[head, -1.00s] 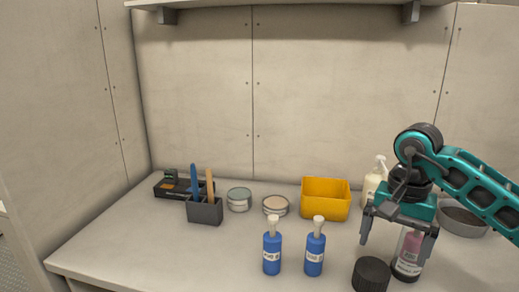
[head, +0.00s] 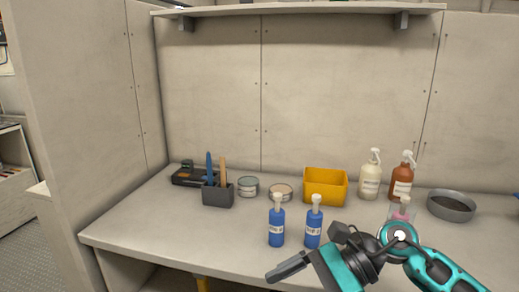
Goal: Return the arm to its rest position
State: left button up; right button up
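My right arm comes in from the right along the front of the counter, and its gripper (head: 288,268) points left near the counter's front edge. I see the gripper from the side, so I cannot tell whether its fingers are apart, and nothing shows held in it. Two blue bottles (head: 276,222) (head: 313,224) with pale tops stand upright behind it. My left gripper is not in view.
The yellow bin (head: 325,187), a cream spray bottle (head: 369,176), a brown spray bottle (head: 403,176) and a grey bowl (head: 451,206) stand at the back right. The counter's left front is clear.

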jog(key=a+r+m+t+y, duration=0.35)
jog(key=m+y, duration=0.25)
jog(key=m, duration=0.2)
jog(key=w+d+f+m+t+h, duration=0.3)
jog(key=m+t, duration=0.5)
jog(key=m, duration=0.7)
jog(key=d+f+m+t+h, duration=0.45)
jog(key=m+t, duration=0.35)
jog(key=m, duration=0.6)
jog(key=s+d+f+m+g+h, duration=0.1)
jog(key=s+d+f+m+h, duration=0.15)
jog(key=f+m, duration=0.3)
jog(key=s+d+f+m+h, duration=0.1)
jog(key=d+f+m+h, duration=0.25)
jog(key=m, duration=0.25)
jog(key=s+d+f+m+g+h, duration=0.2)
jog(key=s+f+m+g+h, duration=0.1)
jog(key=s+f+m+g, duration=0.2)
jog(key=s+f+m, duration=0.2)
jog(key=s+f, duration=0.2)
jog(key=f, duration=0.2)
jog(key=shift+d, duration=0.2)
